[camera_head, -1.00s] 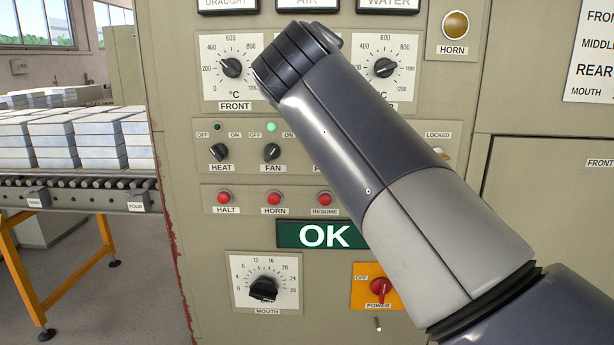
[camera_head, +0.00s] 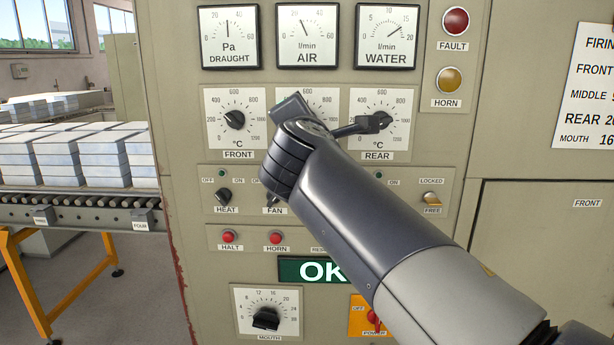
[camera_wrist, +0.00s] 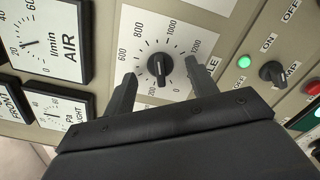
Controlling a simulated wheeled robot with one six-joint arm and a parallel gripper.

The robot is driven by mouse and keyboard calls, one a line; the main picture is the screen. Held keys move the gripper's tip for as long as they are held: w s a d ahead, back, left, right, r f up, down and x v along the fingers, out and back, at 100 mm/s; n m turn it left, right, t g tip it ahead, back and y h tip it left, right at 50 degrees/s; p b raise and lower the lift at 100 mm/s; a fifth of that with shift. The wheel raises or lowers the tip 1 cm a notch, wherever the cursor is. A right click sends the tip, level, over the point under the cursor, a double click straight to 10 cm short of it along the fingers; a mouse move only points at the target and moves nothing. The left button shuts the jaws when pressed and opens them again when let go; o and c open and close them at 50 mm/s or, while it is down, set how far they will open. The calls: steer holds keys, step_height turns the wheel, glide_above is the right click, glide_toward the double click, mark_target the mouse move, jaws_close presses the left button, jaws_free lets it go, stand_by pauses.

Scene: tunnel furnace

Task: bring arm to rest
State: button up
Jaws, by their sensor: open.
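My arm (camera_head: 365,215) reaches from the lower right across the furnace control panel (camera_head: 540,130). Its end is in front of the middle dial (camera_head: 322,100), which it mostly hides in the head view. In the wrist view my gripper (camera_wrist: 160,70) is open and empty. Its two dark fingers show on either side of the middle dial's black knob (camera_wrist: 159,67). I cannot tell how far the fingertips are from the panel.
The front dial (camera_head: 234,118) and rear dial (camera_head: 381,118) flank the arm's end. The air gauge (camera_head: 306,32) is above. A roller conveyor (camera_head: 80,212) with stacked blocks (camera_head: 75,155) stands left.

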steer(key=shift+n+p, duration=0.95)
steer(key=shift+n, duration=0.75)
